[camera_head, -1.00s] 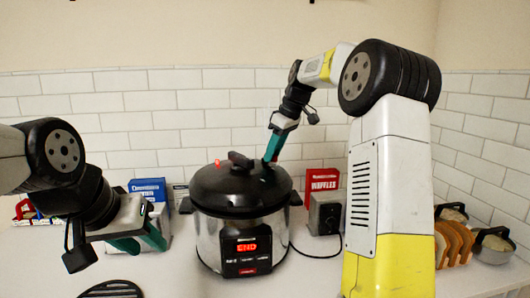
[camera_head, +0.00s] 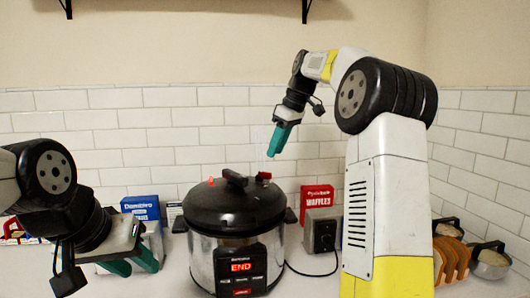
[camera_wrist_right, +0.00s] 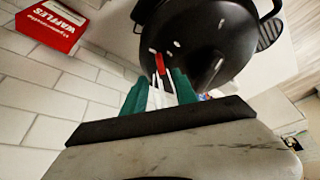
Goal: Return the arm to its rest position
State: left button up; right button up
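My right gripper (camera_head: 275,153) hangs in the air above the right side of the pressure cooker (camera_head: 238,205), apart from its black lid. In the right wrist view its two green fingers (camera_wrist_right: 160,84) are apart, with nothing held between them. A small red valve (camera_head: 264,175) on the lid shows just below the fingertips; it also shows in the right wrist view (camera_wrist_right: 160,63). Faint white steam seems to rise near it. The cooker display reads END. My left gripper (camera_head: 133,264) is at the lower left, green fingers apart and empty, left of the cooker.
A red waffles box (camera_head: 316,196) and a grey box (camera_head: 322,228) with a cable stand right of the cooker. A blue box (camera_head: 141,208) stands to its left. A rack of brown slices (camera_head: 452,258) is at the far right. The tiled wall (camera_head: 200,118) is behind.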

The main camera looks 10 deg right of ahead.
jog(key=s+a+f+m+t+h, duration=0.1)
jog(key=s+m, duration=0.1)
jog(key=s, duration=0.6)
jog(key=s+a+f+m, duration=0.1)
jog(key=s+a+m, duration=0.15)
jog(key=s, duration=0.55)
jog(key=s+f+m+t, duration=0.1)
jog(key=s+f+m, duration=0.1)
jog(key=s+f, duration=0.3)
jog(key=s+f+m+t, duration=0.1)
jog(key=s+f+m, duration=0.2)
jog(key=s+f, duration=0.3)
jog(key=s, duration=0.4)
jog(key=shift+s+a, duration=0.15)
jog(key=shift+s, duration=0.05)
